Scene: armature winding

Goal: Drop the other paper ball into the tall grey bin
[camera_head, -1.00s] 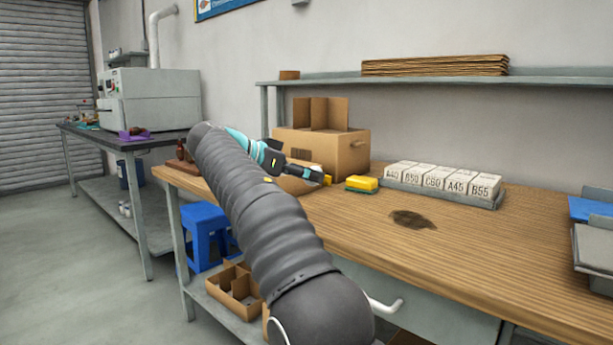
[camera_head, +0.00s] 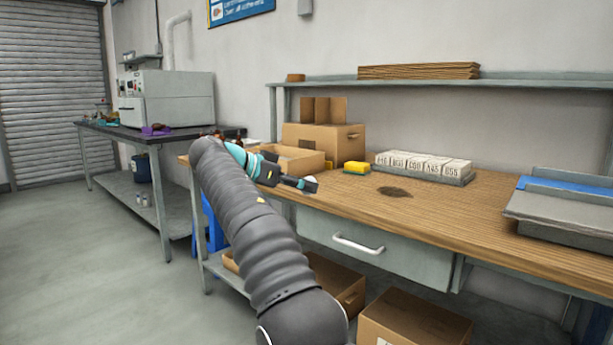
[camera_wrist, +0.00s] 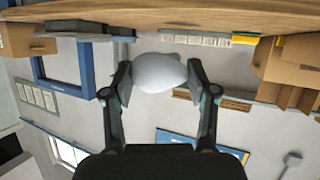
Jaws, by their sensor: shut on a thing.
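A white paper ball (camera_wrist: 160,73) sits between the two fingers of my gripper (camera_wrist: 160,80) in the wrist view, touched on both sides. In the head view my gripper (camera_head: 307,185) is shut on the same ball (camera_head: 311,181), which shows as a small pale patch at the fingertips. The gripper is in front of the wooden workbench (camera_head: 440,215), near its front left part. The wrist view appears upside down, with the bench along its top. No tall grey bin is visible in either view.
An open cardboard tray (camera_head: 312,162), a yellow sponge (camera_head: 356,167) and a row of labelled white blocks (camera_head: 424,166) stand on the bench. A drawer handle (camera_head: 357,246) sticks out below its edge. Cardboard boxes (camera_head: 410,322) lie underneath. Floor at the left (camera_head: 90,260) is clear.

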